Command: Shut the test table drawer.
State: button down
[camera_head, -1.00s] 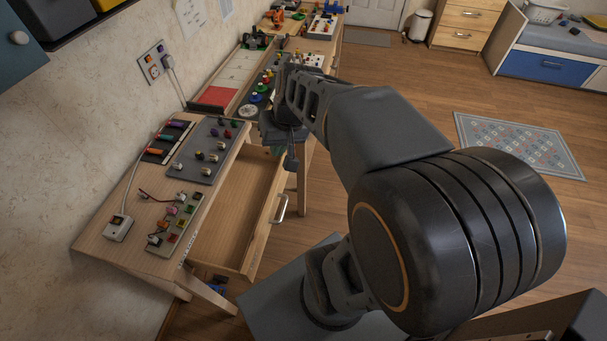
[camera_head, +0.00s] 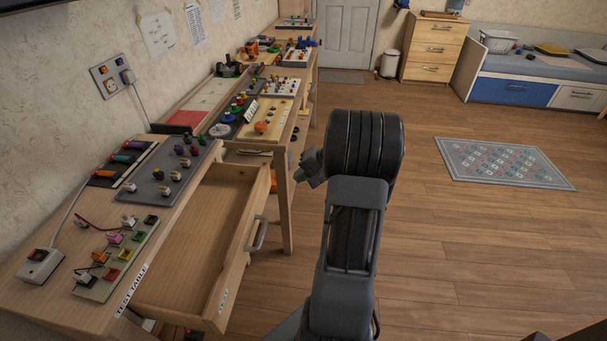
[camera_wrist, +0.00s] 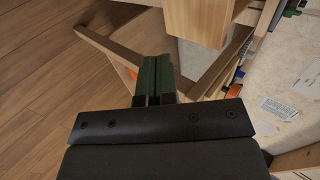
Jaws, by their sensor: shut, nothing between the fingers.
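The test table (camera_head: 62,291) stands at the left, with a "TEST TABLE" label on its front edge. Its drawer (camera_head: 232,272) is pulled well out, and its visible wooden interior looks empty. A metal bar handle (camera_head: 257,234) is on the drawer front. My gripper (camera_head: 299,177) is in the air beyond the handle and to its right in the head view, apart from the drawer. In the wrist view its green fingers (camera_wrist: 157,68) are together with nothing between them. Wooden furniture parts show beyond them; I cannot tell whether one is the drawer.
Boards with switches and knobs (camera_head: 176,165) lie on the test table. A second workbench (camera_head: 290,125) with a wooden leg (camera_head: 284,205) stands just beyond the drawer. Open wooden floor (camera_head: 470,250) lies to the right, with a patterned rug (camera_head: 503,162).

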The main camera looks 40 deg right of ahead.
aim_at(268, 186)
jog(key=w+a+f, duration=0.3)
jog(key=w+a, duration=0.1)
jog(key=w, duration=0.1)
jog(key=shift+a+f+b, duration=0.35)
jog(key=shift+f+b, duration=0.05)
jog(key=shift+w+a, duration=0.4)
jog(key=shift+w, duration=0.05)
